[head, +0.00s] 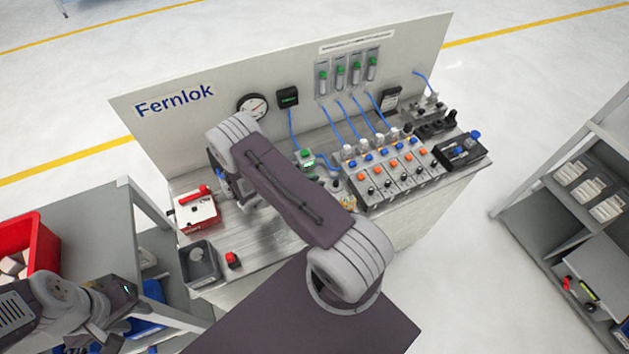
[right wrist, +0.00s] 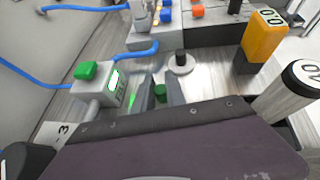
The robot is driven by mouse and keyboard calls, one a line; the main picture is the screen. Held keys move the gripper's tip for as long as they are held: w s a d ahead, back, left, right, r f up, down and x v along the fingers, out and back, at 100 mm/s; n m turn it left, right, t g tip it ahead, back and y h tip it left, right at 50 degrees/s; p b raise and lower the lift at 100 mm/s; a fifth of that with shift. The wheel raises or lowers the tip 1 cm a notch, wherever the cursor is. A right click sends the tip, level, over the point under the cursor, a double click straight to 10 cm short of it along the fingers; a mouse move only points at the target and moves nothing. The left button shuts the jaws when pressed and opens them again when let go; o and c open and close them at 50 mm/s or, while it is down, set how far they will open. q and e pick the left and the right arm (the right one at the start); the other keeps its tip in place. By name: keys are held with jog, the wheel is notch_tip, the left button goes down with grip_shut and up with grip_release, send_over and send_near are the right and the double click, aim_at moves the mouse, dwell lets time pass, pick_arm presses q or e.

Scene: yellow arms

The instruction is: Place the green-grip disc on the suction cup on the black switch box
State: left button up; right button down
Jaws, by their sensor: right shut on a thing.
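My right gripper (right wrist: 160,94) is shut on the green grip (right wrist: 160,90) of the disc in the right wrist view. The disc below the grip is hidden by the fingers and my wrist. In the head view my right arm covers this gripper. A black box with blue parts (head: 460,150) stands at the right end of the bench; I cannot tell whether it is the switch box, and I cannot make out the suction cup. My left gripper (head: 118,318) is at the lower left of the head view, away from the bench; its fingers are unclear.
A metal disc with a black knob (right wrist: 180,64) lies just beyond my right fingers. A white box with a green button (right wrist: 96,86) is left of them, and an orange block (right wrist: 263,42) is right. Blue hoses run to a valve row (head: 390,180). A red-topped box (head: 198,210) stands left.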

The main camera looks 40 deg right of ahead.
jog(key=shift+s+f, duration=0.1)
jog(key=c, duration=1.4)
grip_release()
jog(key=shift+o, duration=0.2)
